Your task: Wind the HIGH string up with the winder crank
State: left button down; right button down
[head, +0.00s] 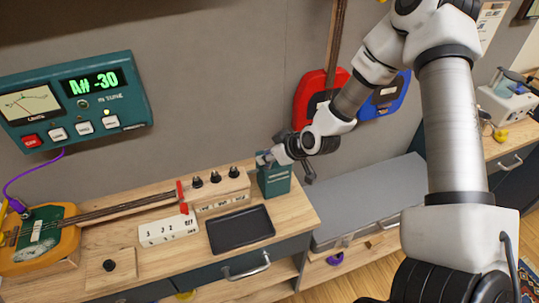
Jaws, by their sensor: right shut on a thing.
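My right gripper (268,160) is at the top of a teal box (274,181) at the right end of the wooden bench. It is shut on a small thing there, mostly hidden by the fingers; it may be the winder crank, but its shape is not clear. Three black pegs (215,178) stand on a wooden block (222,196) with small labels, left of the teal box. I cannot read which is HIGH. A stringed instrument (62,238) lies at left, its neck reaching a red piece (181,196). The tuner (75,103) reads "A# -30". My left gripper is out of view.
A black tray (240,229) and a white numbered block (168,230) lie before the pegs. A wooden block with a black knob (109,266) sits front left. A lower grey surface (372,204) lies right of the bench. Red and blue cases (385,96) hang on the wall.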

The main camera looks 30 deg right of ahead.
jog(key=w+m+h+p, duration=0.1)
jog(key=m+h, duration=0.2)
jog(key=m, duration=0.1)
jog(key=w+m+g+h+p, duration=0.1)
jog(key=w+m+h, duration=0.1)
jog(key=m+h, duration=0.1)
jog(key=w+m+g+h+p, duration=0.1)
jog(key=w+m+h+p, duration=0.1)
jog(key=m, duration=0.3)
jog(key=shift+w+a+r+h, duration=0.15)
jog(key=shift+a+h, duration=0.1)
jog(key=shift+h, duration=0.15)
jog(key=c, duration=1)
grip_release()
jog(key=shift+o, duration=0.2)
jog(key=v, duration=0.7)
jog(key=shift+s+a, duration=0.2)
jog(key=shift+s, duration=0.05)
